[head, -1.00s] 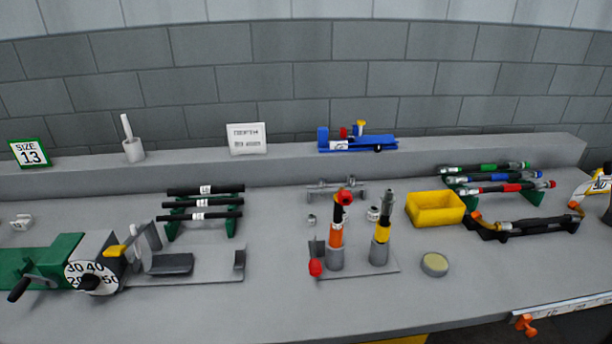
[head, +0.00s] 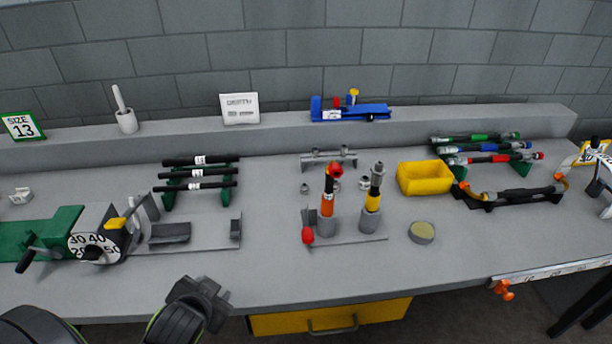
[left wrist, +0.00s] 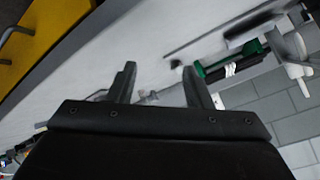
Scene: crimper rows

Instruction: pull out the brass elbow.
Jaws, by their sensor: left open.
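My left gripper (head: 208,298) is at the lower left of the head view, in front of the bench edge, open and empty. Its two spread fingers show in the left wrist view (left wrist: 158,82) with nothing between them. No clear brass elbow stands out. A brass-coloured end piece (head: 462,189) shows at the left end of a black hose (head: 515,195) lying in a black cradle at the right of the bench. It is too small to tell whether it is the elbow. My left gripper is far from it. My right gripper is not in view.
Two upright hose assemblies (head: 327,200) stand in grey sockets mid-bench. A yellow bin (head: 425,178), a round tin (head: 421,232) and a hose rack (head: 490,150) are to their right. A green crimper (head: 40,232) and black hose rack (head: 200,175) are left. The front bench strip is mostly clear.

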